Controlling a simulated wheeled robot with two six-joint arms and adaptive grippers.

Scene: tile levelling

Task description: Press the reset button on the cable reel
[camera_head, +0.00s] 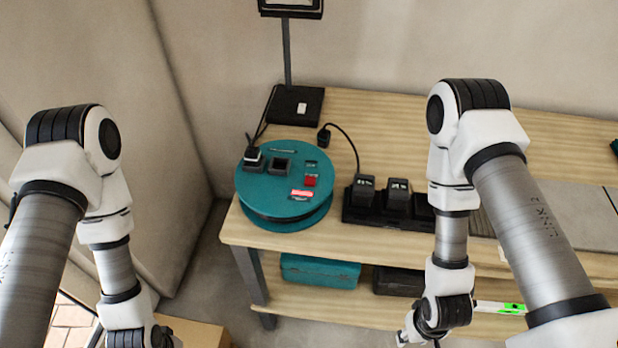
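The cable reel (262,190) is a round teal drum lying flat near the left end of the wooden table.
A black charger with batteries (389,204) stands right of the reel, and a cord with a black plug (324,138) lies behind. A lamp base (294,105) stands at the back. Grey tiles (585,215) lie at the right. A teal case (320,271) sits on the lower shelf.

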